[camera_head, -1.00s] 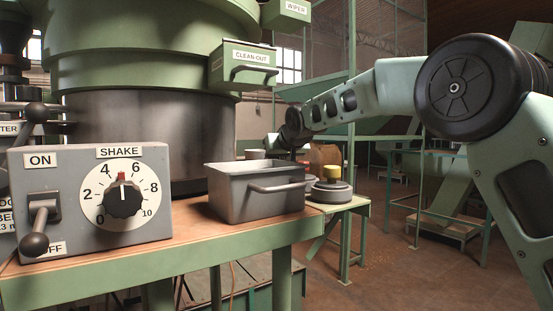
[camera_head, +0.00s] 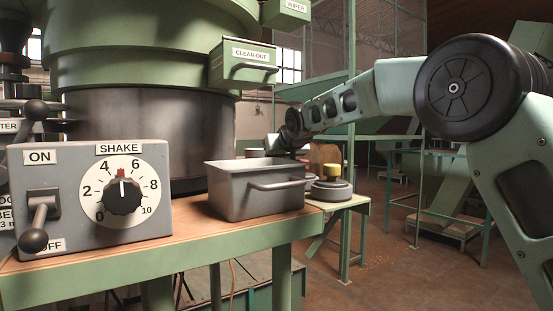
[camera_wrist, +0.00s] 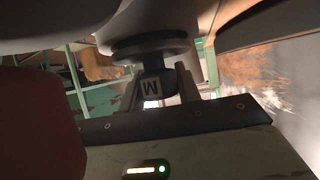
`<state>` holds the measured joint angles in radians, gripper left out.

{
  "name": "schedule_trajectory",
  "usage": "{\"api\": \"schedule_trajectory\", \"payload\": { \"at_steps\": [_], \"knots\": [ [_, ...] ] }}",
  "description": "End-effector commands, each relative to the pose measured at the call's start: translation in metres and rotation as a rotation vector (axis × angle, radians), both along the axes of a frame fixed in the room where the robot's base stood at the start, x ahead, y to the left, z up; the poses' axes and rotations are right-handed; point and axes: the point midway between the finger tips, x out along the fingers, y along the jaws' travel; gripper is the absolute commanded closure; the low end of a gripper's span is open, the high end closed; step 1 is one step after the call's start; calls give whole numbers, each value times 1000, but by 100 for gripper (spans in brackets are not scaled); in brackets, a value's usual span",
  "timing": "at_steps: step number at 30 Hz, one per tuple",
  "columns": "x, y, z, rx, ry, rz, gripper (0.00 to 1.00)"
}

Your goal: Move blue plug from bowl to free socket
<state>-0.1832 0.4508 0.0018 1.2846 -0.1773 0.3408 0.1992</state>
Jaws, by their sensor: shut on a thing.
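My gripper (camera_wrist: 161,86) shows in the wrist view with its two fingers on either side of a dark bluish piece (camera_wrist: 152,88) marked with a letter, which I take to be the blue plug. It is shut on this piece. A grey round thing (camera_wrist: 150,45) lies just beyond the plug; I cannot tell whether they touch. In the head view my wrist is behind the grey bin, and the fingers and plug are hidden. I cannot make out the bowl or a free socket clearly.
The grey metal bin (camera_head: 262,203) stands on the bench (camera_head: 200,244) in front of my gripper. A clean-out drawer (camera_head: 243,62) juts out above the bin.

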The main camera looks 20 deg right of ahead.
Motion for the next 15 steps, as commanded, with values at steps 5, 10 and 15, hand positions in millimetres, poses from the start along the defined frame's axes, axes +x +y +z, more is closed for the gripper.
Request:
{"api": "schedule_trajectory", "payload": {
  "at_steps": [5, 10, 15],
  "knots": [
    [0, 0, 6, 0, -1, 0, 95],
    [0, 0, 11, 0, -1, 0, 95],
    [0, 0, 16, 0, -1, 0, 95]
  ]
}}
